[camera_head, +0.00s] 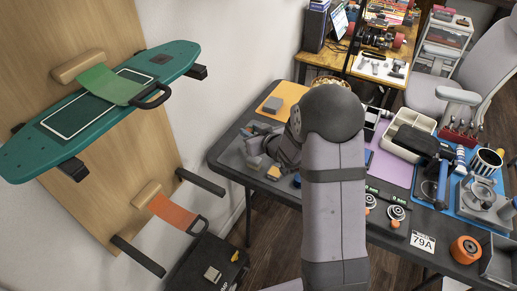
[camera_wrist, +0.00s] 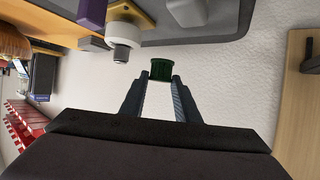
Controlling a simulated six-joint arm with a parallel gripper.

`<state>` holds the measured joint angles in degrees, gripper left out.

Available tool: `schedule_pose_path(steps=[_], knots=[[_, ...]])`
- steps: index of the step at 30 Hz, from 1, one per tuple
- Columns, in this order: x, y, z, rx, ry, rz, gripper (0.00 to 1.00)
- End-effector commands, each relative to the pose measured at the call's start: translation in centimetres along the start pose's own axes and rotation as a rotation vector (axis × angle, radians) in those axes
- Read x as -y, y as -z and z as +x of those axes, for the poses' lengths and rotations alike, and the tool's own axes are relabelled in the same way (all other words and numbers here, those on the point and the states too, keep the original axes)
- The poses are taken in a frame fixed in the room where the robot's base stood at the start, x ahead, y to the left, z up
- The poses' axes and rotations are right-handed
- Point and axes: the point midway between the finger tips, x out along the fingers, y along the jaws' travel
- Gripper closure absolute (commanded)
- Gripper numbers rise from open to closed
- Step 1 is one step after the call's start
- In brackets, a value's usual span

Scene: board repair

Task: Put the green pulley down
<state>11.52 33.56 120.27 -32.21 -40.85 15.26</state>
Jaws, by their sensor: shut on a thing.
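The green pulley (camera_wrist: 161,70) is a small dark green cylinder in the wrist view. It sits between the fingertips of my gripper (camera_wrist: 160,80), which is shut on it. A pale wall shows behind and around it, and the dark table edge is close above it in the picture. I cannot tell how high the pulley is over the table. In the head view my own arm covers part of the table's left end, and I cannot make out the pulley there.
The dark table (camera_head: 228,150) has an orange mat (camera_head: 268,104) at its far left corner. A white-grey cylinder (camera_wrist: 123,42) and a purple block (camera_wrist: 92,14) are near the pulley. A teal skateboard (camera_head: 60,122) hangs on the wall. A parts tray (camera_head: 400,147) stands right of my arm.

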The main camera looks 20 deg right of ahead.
Motion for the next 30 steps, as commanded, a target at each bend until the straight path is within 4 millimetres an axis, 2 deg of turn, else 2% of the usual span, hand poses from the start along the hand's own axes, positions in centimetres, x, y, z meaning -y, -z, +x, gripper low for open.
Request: schedule_pose_path(steps=[3, 14, 23, 30], knots=[[0.0, -1.7, 0.8, 0.002, 0.0, 0.002, 0.95], [-0.1, -2.9, 1.4, -0.002, 0.0, 0.0, 0.95], [-0.1, -5.9, 2.9, 0.0, 0.0, 0.002, 0.95], [-0.1, -6.2, 3.1, -0.004, 0.0, -0.001, 0.95]])
